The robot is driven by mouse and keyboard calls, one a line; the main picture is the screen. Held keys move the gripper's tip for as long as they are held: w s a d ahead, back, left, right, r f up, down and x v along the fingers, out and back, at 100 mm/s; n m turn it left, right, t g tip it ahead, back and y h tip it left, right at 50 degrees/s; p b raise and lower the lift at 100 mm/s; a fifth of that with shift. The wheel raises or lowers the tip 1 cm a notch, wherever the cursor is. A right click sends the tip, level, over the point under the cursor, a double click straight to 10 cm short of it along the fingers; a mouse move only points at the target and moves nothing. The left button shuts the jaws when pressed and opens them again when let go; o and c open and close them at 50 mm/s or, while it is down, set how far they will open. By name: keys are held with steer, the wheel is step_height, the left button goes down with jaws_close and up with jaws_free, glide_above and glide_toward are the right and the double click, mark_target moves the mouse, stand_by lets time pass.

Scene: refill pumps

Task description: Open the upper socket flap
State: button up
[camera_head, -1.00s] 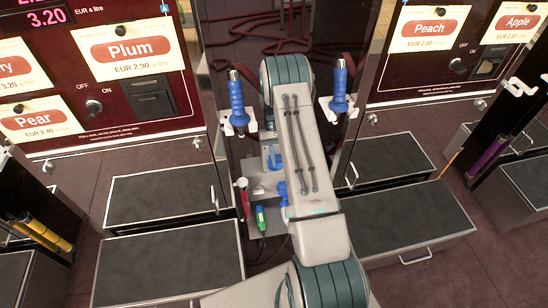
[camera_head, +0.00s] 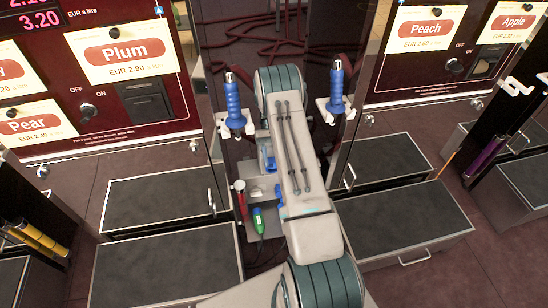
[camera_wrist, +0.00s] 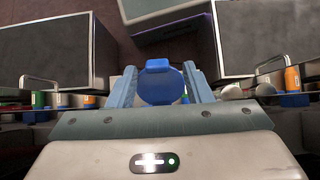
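In the wrist view a rounded blue flap (camera_wrist: 158,86) with a small tab on top stands between the fingers of my gripper (camera_wrist: 160,76). The light-blue fingers are apart, one on each side of it. I cannot tell whether they touch it. In the head view my arm covers my gripper and part of the grey socket panel (camera_head: 270,222). Blue parts show beside the arm, an upper one (camera_head: 267,157) and a lower one (camera_head: 278,193). I cannot tell there which is the upper flap, or how far it is open.
A red-handled tool (camera_head: 240,192) and a green plug (camera_head: 259,221) are by the panel. Two blue nozzles (camera_head: 234,106) (camera_head: 337,92) hang in white holders on either side of my arm. Dark-topped steps (camera_head: 160,198) (camera_head: 402,222) flank the panel.

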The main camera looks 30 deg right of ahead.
steer(key=shift+d, duration=0.1)
steer(key=v, duration=1.3)
steer(key=shift+w+r, duration=0.15)
steer(key=shift+r, duration=0.15)
steer(key=shift+d, duration=0.1)
